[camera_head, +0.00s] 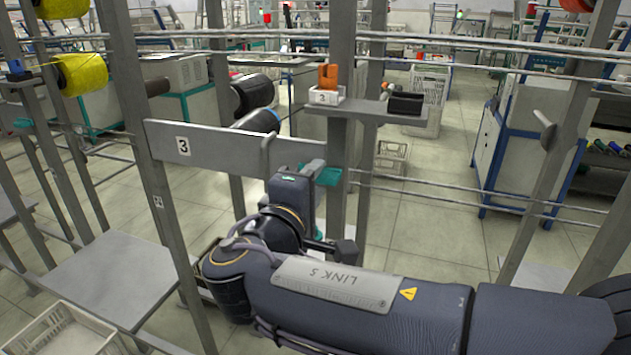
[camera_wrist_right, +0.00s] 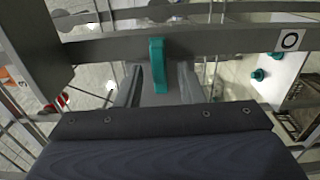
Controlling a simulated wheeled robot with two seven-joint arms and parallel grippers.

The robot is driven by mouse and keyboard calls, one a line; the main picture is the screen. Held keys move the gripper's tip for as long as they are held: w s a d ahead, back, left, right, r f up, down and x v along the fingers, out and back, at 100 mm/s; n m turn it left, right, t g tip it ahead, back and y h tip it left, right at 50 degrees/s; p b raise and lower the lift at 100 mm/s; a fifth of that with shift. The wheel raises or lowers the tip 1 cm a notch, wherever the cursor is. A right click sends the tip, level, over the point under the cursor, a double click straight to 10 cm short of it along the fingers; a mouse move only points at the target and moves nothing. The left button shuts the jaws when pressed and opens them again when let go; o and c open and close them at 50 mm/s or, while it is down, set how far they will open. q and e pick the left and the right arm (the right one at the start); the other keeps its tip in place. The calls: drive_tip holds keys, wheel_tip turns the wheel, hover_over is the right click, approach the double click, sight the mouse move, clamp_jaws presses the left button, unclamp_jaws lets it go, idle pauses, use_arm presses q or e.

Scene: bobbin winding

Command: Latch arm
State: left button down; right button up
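A teal latch arm (camera_wrist_right: 157,65) stands upright across a grey horizontal bar (camera_wrist_right: 220,43) in the right wrist view. My right gripper (camera_wrist_right: 159,84) is open, with one finger on each side of the latch arm and a visible gap to each. In the head view, a teal part (camera_head: 327,175) shows beside the right hand at the right end of a grey plate marked 3 (camera_head: 222,146). The right fingertips are largely hidden there by the hand. The left gripper is in neither view.
A small shelf (camera_head: 367,109) with an orange piece (camera_head: 328,76) is to the right. Grey posts (camera_head: 343,130) and taut strands surround the arm. A white crate (camera_head: 62,330) lies at the lower left.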

drive_tip(key=v, duration=0.7)
drive_tip(key=shift+d, duration=0.1)
